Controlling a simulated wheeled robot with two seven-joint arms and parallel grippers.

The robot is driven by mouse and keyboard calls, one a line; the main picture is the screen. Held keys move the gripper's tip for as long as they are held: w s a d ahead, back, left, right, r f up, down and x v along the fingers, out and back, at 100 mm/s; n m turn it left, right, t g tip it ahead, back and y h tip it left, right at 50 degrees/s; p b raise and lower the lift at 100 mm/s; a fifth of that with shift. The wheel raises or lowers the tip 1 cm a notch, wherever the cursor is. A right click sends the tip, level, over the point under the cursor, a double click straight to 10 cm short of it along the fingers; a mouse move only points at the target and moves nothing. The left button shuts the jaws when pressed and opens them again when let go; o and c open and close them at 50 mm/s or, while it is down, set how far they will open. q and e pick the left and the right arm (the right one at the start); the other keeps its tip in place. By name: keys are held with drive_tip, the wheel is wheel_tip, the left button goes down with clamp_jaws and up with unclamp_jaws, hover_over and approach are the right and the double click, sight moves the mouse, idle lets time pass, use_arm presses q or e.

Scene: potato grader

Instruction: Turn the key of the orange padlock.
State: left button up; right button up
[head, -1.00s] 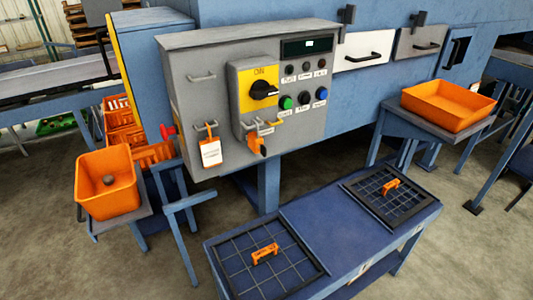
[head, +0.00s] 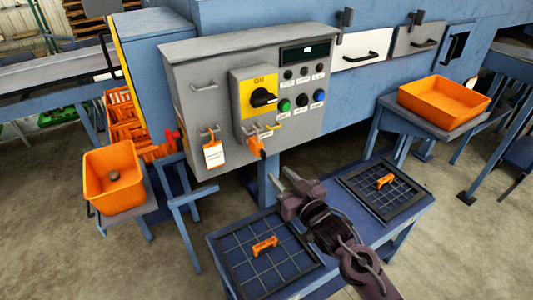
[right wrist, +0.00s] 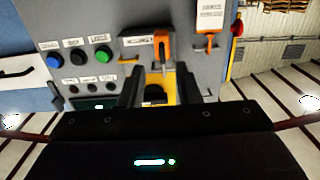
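The orange padlock (head: 255,146) hangs at the hasp below the switch on the grey control box (head: 190,80). It also shows in the right wrist view (right wrist: 162,44), where the picture is upside down. Its key is too small to make out. The switch has a black knob (head: 263,98) on a yellow plate. My right gripper (head: 280,174) is below and to the right of the padlock in the head view, apart from it. Its two fingers are spread and empty; they also show in the right wrist view (right wrist: 160,82). My left gripper is out of view.
A white tag with an orange top (head: 213,154) hangs left of the padlock. Green (head: 285,105) and blue buttons sit right of the switch. A blue table (head: 325,225) with two grids bearing orange handles stands below. Orange bins (head: 112,180) stand left and right (head: 440,105).

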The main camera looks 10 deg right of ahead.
sight(265, 156)
drive_tip(key=shift+r+p+x, duration=0.15)
drive_tip(key=shift+p+x, duration=0.25)
drive_tip(key=shift+x, duration=0.9)
drive_tip(key=shift+r+p+x, duration=0.2)
drive_tip(key=shift+p+x, duration=0.25)
drive_tip(key=shift+x, duration=0.85)
drive_tip(key=shift+r+p+x, duration=0.15)
drive_tip(key=shift+p+x, duration=0.25)
drive_tip(key=shift+x, duration=0.9)
drive_tip(key=shift+a, duration=0.15)
drive_tip(key=shift+c, duration=0.4)
clamp_jaws()
